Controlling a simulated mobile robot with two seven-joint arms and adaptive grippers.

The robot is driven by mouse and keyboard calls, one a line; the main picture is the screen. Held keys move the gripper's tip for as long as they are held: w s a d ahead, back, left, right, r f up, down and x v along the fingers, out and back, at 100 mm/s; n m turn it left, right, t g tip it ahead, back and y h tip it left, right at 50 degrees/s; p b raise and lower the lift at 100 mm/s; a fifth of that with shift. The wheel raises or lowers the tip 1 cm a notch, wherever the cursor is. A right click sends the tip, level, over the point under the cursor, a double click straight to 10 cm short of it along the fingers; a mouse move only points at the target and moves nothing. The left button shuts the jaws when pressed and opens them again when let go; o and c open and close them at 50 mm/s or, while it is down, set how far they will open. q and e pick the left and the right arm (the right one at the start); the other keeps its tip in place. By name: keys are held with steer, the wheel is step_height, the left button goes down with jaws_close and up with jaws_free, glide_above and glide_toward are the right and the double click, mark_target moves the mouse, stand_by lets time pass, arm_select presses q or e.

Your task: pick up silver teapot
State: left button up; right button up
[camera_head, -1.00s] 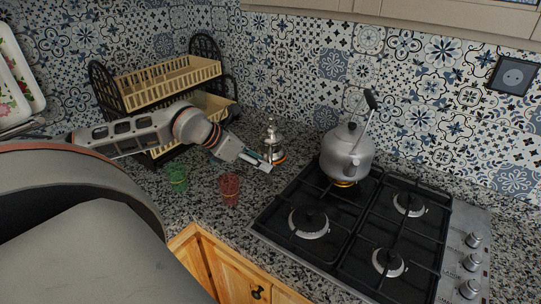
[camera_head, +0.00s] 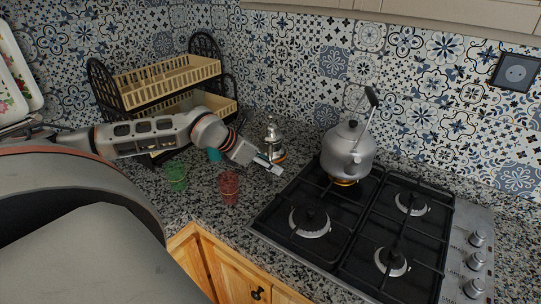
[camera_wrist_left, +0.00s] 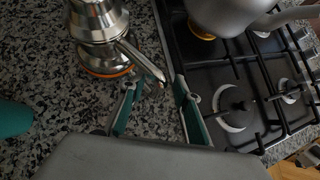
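The silver teapot (camera_head: 273,142) is a small shiny pot with an orange-rimmed base. It stands upright on the granite counter, left of the stove. It also shows at the upper left of the left wrist view (camera_wrist_left: 97,22), with its thin handle or spout stretching down toward my fingertips. My left gripper (camera_head: 273,168) is just in front of the teapot, low over the counter.
A grey kettle (camera_head: 347,150) sits on the gas stove (camera_head: 335,246), close right of the gripper. A red glass (camera_head: 229,187), a green glass (camera_head: 176,177) and a teal cup (camera_head: 214,155) stand near my arm. A dish rack (camera_head: 166,83) is behind it.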

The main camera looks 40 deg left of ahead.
arm_select(q)
jaws_close()
steer(key=shift+w+r, duration=0.1)
steer(key=shift+r, duration=0.05)
steer(key=shift+r, duration=0.95)
step_height(320, 180, up, 18)
steer(key=b, duration=0.1)
stand_by(0.8)
stand_by(0.3)
